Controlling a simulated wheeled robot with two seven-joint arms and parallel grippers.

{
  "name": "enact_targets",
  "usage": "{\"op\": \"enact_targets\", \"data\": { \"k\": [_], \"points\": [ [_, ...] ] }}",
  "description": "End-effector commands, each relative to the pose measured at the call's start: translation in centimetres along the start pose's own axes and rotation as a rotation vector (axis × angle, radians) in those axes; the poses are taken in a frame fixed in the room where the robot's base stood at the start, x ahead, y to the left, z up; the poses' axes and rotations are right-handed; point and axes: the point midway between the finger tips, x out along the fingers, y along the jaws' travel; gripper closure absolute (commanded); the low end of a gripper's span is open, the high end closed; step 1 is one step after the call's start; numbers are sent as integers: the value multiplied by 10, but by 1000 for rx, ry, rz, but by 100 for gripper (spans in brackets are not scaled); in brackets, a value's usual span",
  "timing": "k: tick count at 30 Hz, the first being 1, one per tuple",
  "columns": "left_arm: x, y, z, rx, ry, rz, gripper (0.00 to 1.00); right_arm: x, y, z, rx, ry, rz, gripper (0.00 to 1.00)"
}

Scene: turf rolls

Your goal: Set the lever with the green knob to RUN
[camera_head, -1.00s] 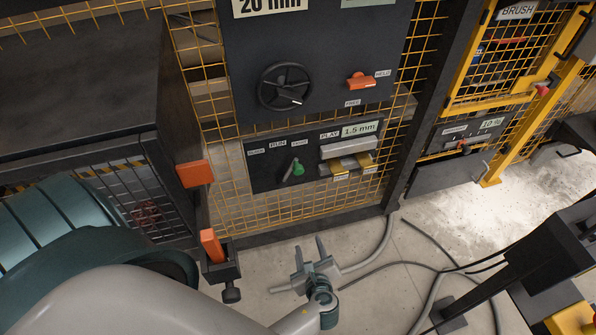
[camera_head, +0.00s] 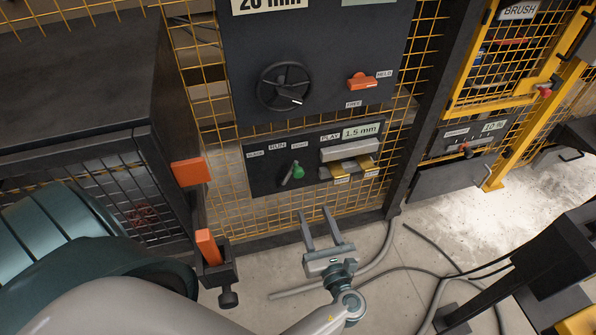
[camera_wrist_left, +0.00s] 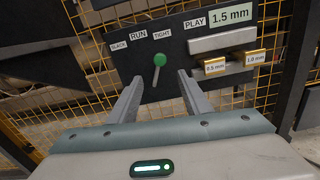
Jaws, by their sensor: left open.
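My left gripper (camera_head: 316,212) is open and empty, below and in front of the panel in the head view. In the left wrist view its two fingers (camera_wrist_left: 160,77) point up at the panel, with the lever appearing between their tips. I see no contact. My right gripper is not in view.
Right of the lever are a PLAY readout (camera_head: 361,130) of 1.5 mm and two yellow blocks (camera_wrist_left: 215,67). Above are a black handwheel (camera_head: 285,86) and an orange switch (camera_head: 361,81). An orange block (camera_head: 191,172) juts out at left. Hoses lie on the floor.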

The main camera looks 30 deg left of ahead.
Motion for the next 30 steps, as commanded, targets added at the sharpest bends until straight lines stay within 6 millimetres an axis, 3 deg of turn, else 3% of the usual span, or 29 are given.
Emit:
{"op": "enact_targets", "data": {
  "k": [8,24,30],
  "points": [
    [31,0,1,0,-2,0,56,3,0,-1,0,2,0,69],
    [127,0,1,1,-2,1,56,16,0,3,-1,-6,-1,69],
    [155,0,0,0,-1,0,56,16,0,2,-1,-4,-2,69]
  ]
}}
